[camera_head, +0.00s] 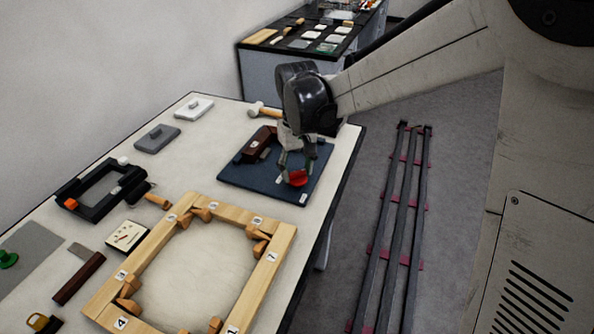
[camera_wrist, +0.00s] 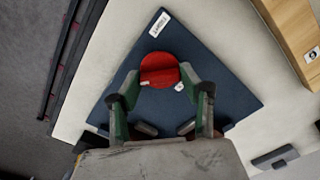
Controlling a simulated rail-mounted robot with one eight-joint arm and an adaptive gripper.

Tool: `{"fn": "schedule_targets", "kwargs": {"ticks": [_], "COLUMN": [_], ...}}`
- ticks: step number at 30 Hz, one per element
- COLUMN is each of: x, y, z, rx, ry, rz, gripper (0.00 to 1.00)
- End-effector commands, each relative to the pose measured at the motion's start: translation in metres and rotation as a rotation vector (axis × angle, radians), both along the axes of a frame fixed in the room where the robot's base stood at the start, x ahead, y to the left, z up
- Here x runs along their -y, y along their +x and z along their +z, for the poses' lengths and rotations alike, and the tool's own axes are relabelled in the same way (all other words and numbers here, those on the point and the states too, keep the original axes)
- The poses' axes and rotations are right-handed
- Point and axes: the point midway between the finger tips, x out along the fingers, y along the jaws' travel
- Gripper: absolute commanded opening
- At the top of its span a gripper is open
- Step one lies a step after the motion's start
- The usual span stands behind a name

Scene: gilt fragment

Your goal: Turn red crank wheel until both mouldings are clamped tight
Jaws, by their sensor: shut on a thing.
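The red crank wheel (camera_head: 298,179) is at the right side of a dark blue board (camera_head: 245,178) on the table. In the wrist view the red wheel (camera_wrist: 159,68) shows as a round disc between my fingertips. My gripper (camera_head: 294,172) reaches down over the board and is shut on the wheel. In the wrist view my gripper (camera_wrist: 159,82) has a green-and-black finger at each side of the wheel's near half. A dark red-brown block (camera_head: 259,141) lies on the board behind the gripper. I cannot make out the mouldings or whether they are clamped.
A wooden frame (camera_head: 270,267) with numbered labels and wooden blocks lies in front of the board. A black frame (camera_head: 75,191), a white gauge (camera_head: 126,236) and a mallet (camera_head: 258,109) lie nearby. The table's right edge is close to the board. Dark rails (camera_head: 396,230) lie on the floor.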

Motion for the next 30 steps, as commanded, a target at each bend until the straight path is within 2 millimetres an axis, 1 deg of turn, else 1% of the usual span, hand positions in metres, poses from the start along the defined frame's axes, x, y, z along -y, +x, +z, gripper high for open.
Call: {"fn": "schedule_targets", "kwargs": {"ticks": [30], "x": [-0.0001], "y": [0.0005], "z": [0.0002], "rx": [0.001], "ry": [0.000], "rz": [-0.962], "gripper": [0.13]}}
